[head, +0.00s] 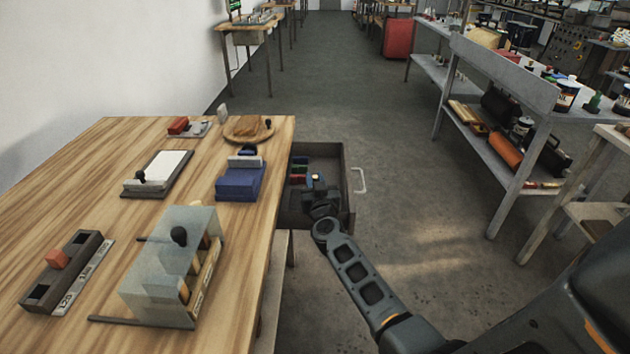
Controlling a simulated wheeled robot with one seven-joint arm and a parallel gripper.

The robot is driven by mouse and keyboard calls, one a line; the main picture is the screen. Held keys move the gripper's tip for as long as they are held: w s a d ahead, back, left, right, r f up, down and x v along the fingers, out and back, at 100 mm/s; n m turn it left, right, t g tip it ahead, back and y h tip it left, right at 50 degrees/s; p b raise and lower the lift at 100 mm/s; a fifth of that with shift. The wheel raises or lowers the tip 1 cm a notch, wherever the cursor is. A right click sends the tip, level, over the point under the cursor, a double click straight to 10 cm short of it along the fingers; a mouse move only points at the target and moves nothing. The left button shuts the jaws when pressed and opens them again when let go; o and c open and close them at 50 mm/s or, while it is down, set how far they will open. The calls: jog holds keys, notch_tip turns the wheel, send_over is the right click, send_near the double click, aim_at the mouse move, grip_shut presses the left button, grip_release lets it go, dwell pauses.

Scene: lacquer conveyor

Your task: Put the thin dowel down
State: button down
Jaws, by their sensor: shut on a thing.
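My gripper (318,186) is over the open drawer at the right side of the wooden table, pointing away from me. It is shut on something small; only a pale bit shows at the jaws. I take this to be the thin dowel, but its length and tilt are hidden by the gripper and wrist. The grey drawer (347,207) has a pale handle on its right side. Small red, green and blue pieces lie inside it, left of my gripper. I cannot tell whether the held thing touches the drawer floor.
A grey shelf (500,75) stands right; floor between is clear.

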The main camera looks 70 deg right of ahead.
jog(key=shift+f, duration=0.25)
jog(key=c, duration=1)
grip_release()
jog(key=shift+r, duration=0.1)
